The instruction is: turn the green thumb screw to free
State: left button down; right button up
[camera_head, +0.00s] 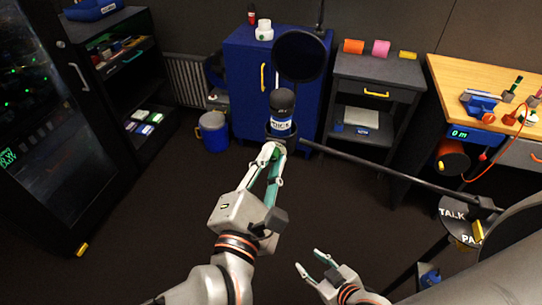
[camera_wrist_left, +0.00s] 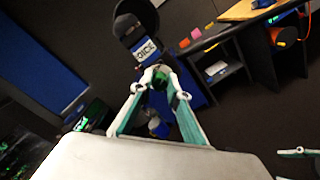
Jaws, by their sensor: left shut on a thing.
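A dark microphone (camera_head: 283,103) with a white label hangs at the end of a black boom arm (camera_head: 395,173). Below it, the green thumb screw (camera_wrist_left: 160,78) shows between my left fingertips in the left wrist view. My left gripper (camera_head: 271,150) is shut on the screw, just under the microphone. In the head view the fingertips mostly hide the screw, and its turn angle cannot be read. My right gripper (camera_head: 308,261) is open and empty, low in the head view, apart from the microphone.
A round black pop filter (camera_head: 299,56) stands behind the microphone. The boom arm runs right toward a TALK panel (camera_head: 455,215). A blue cabinet (camera_head: 243,80), a blue bin (camera_head: 213,132), a grey drawer unit (camera_head: 375,68) and a wooden bench (camera_head: 480,70) stand behind. Open floor lies below.

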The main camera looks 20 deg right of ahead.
pick_arm(q)
jog(key=m, duration=0.5)
jog(key=shift+m, duration=0.3)
jog(key=m, duration=0.6)
jog(key=shift+f, duration=0.15)
jog(key=m, duration=0.5)
jog(key=shift+m, duration=0.4)
jog(key=m, duration=0.6)
jog(key=shift+f, duration=0.1)
jog(key=c, duration=1.9)
grip_release()
